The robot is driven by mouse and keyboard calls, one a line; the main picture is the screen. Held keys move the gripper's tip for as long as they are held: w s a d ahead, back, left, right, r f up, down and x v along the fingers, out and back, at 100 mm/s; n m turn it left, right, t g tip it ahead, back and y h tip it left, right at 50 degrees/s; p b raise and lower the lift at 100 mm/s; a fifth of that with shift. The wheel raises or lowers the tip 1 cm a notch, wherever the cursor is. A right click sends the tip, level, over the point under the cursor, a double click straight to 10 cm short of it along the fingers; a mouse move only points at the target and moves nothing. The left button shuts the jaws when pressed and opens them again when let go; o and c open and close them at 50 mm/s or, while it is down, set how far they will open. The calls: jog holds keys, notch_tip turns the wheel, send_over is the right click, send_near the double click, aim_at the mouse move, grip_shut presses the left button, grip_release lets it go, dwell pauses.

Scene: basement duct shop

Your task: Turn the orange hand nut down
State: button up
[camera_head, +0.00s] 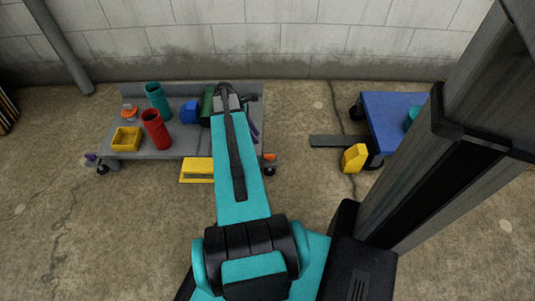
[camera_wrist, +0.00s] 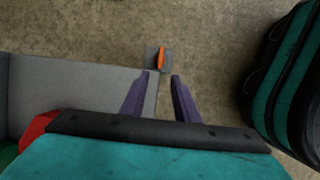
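An orange piece (camera_head: 269,157) shows at the near right corner of the grey cart, above a caster. In the wrist view a narrow orange bar (camera_wrist: 161,57) on a small grey plate stands just outside the cart's corner, and it appears to be the same piece. Another orange part (camera_head: 130,112) with a pale base lies on the cart's left side; which one is the hand nut I cannot tell for sure. My gripper (camera_wrist: 161,75) has its two purple fingers apart with nothing between them. The orange bar lies ahead of the fingertips, not touched.
The grey cart (camera_head: 185,143) carries a red cylinder (camera_head: 156,129), a teal cylinder (camera_head: 158,101), a yellow bin (camera_head: 126,139) and a blue block (camera_head: 190,111). A yellow step (camera_head: 197,171) is at its front edge. A blue cart (camera_head: 391,118) stands right, with floor between.

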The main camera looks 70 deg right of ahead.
aim_at(270, 157)
jog(key=shift+f, duration=0.1)
dwell(0.3)
jog(key=b+x, duration=0.5)
jog(key=x, duration=0.8)
jog(key=shift+s+d+f, duration=0.1)
jog(key=shift+s+f, duration=0.05)
jog(key=shift+f, duration=0.15)
